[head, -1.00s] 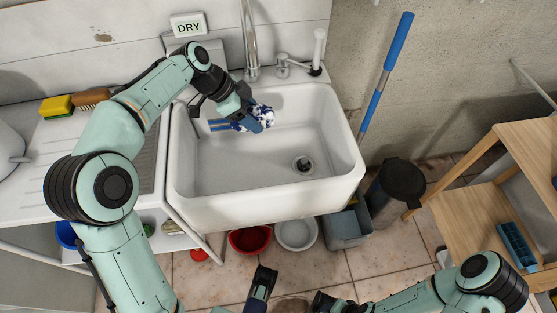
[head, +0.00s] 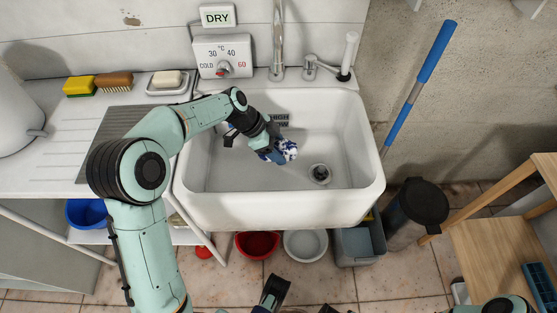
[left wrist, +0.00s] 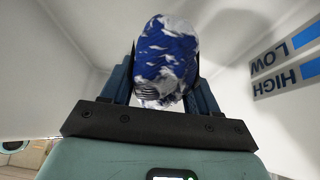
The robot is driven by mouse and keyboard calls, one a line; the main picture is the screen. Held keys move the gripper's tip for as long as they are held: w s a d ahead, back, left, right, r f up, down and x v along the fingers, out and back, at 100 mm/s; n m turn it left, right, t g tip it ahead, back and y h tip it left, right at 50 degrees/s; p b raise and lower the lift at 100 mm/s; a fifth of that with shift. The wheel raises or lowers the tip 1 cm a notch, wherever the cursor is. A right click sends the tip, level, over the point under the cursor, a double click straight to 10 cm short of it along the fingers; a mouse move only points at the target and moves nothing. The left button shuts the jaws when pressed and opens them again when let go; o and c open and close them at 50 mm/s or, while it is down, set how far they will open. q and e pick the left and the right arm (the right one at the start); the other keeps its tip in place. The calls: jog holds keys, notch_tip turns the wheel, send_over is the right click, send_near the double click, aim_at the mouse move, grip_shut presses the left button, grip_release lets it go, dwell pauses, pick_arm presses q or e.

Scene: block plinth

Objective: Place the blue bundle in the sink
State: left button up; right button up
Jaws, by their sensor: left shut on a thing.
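The blue bundle (head: 288,150), a wad with white patches, is held in my left gripper (head: 275,151). In the left wrist view the bundle (left wrist: 167,62) sits between the two blue fingers, which press on its sides. In the head view it is within the outline of the white sink (head: 345,207), left of the drain. I cannot tell whether it touches the sink floor. My right gripper (head: 298,302) shows only as dark parts at the bottom edge, mostly cut off.
The tap (head: 278,45) and a lever stand behind the basin. A blue-handled pole (head: 425,75) leans to the right. A sponge (head: 79,86), brush (head: 114,81) and soap dish (head: 168,83) line the left counter. Bowls (head: 305,243) lie below. The basin's right side is clear.

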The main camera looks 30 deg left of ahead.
aim_at(278, 167)
pick_arm(q)
notch_tip(278, 167, down, 6)
jog(key=shift+r+b, duration=0.2)
jog(key=shift+b, duration=0.35)
pick_arm(e)
jog(key=shift+w+d+f+t, duration=0.15)
jog(key=shift+w+d+f, duration=0.1)
jog(key=shift+w+f, duration=0.15)
jog(key=shift+w+d+f+t, duration=0.15)
jog(key=shift+w+d+f, duration=0.1)
jog(key=shift+w, duration=0.25)
pick_arm(q)
jog(key=shift+f, duration=0.1)
jog(key=shift+f, duration=0.1)
jog(key=o, duration=1)
pick_arm(e)
jog(key=shift+w+f, duration=0.15)
pick_arm(q)
jog(key=shift+r, duration=0.2)
jog(key=p+v, duration=0.2)
jog(key=v, duration=1)
pick_arm(e)
jog(key=shift+g, duration=0.6)
jog(key=s+r, duration=0.1)
jog(key=s+a+r, duration=0.1)
jog(key=s+r, duration=0.1)
jog(key=shift+s+a, duration=0.35)
jog(key=shift+s, duration=0.05)
